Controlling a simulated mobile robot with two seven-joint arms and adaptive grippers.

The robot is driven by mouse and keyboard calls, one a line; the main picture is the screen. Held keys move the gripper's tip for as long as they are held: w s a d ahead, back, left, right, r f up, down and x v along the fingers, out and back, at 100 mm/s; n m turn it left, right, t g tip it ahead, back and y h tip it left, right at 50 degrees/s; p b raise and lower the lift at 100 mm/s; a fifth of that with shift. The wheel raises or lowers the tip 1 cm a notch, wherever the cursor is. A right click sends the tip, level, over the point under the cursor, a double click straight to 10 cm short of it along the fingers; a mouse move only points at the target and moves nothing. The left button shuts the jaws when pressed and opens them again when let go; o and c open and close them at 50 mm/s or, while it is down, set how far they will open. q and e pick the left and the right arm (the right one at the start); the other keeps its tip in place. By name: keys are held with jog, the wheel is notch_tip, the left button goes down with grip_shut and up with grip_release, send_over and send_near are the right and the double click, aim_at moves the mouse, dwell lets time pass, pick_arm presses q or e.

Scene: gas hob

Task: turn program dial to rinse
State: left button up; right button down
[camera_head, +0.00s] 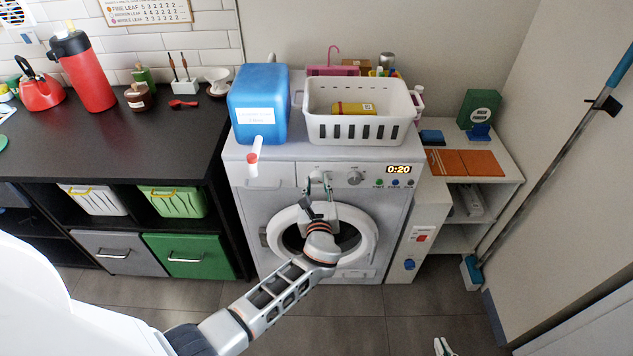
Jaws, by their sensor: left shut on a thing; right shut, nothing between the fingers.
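The washing machine (282,205) stands in the middle, its control panel along the top front. My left gripper (319,182) is at the panel, left of centre, with its fingers around a small knob, the program dial (318,176). The fingers hide most of this dial, and its pointer and any printed marks cannot be read. A second round grey knob (355,178) sits just to the right, untouched. The display (398,169) reads 0:20. My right gripper (443,346) is shut and empty, low at the bottom edge, away from the machine.
A blue canister (259,100) with a red-tipped spout hanging over the panel's left and a white basket (357,128) stand on the machine. Small coloured buttons sit below the display. A dark counter is at the left, a white shelf at the right. The floor in front is clear.

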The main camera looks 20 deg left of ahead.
pick_arm(q)
jog(key=shift+m, duration=0.5)
jog(key=shift+f, duration=0.1)
jog(key=o, duration=1.1)
jog(key=shift+s, duration=0.1)
jog(key=v, duration=1.2)
jog(key=shift+d, duration=0.1)
